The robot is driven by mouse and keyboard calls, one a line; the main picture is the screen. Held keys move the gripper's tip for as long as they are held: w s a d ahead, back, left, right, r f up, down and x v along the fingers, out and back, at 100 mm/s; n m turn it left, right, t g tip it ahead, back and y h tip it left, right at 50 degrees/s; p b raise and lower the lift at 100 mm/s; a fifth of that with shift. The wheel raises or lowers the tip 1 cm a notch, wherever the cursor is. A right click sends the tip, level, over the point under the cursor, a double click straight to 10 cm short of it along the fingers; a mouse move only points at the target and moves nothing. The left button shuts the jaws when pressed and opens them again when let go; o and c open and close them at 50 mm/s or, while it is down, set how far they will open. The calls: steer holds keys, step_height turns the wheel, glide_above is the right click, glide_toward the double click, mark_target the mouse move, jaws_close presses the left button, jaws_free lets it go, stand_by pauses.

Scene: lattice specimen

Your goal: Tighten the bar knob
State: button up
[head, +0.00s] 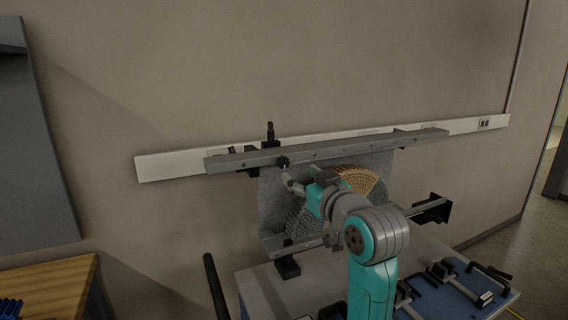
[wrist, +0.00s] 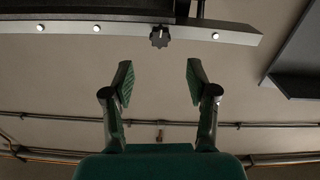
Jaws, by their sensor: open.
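The bar knob (head: 283,161) is a small dark lobed knob on the front of the long grey bar (head: 350,146), left of its middle. In the wrist view the knob (wrist: 159,37) shows at the edge of the bar (wrist: 70,28), on the picture's centre line. My gripper (wrist: 159,75) is open and empty, with its two green-padded fingers spread wide. The knob appears beyond the fingertips, in line with the gap between them and not touching them. In the head view my gripper (head: 292,184) is just below the knob, small and partly hidden by my arm.
Below the bar stands a grey panel (head: 271,205) with a fan-shaped lattice specimen (head: 362,183), partly covered by my arm. A black upright clamp (head: 270,134) rises behind the bar. Clamps and black handles (head: 445,270) lie on the table at right. A wall rail (head: 165,167) runs behind.

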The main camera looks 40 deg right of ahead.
mark_target(285, 163)
steer(key=x, duration=1)
steer(key=shift+f, duration=0.1)
jaws_close()
steer(key=shift+m, duration=1.6)
jaws_free()
steer(key=v, duration=1.2)
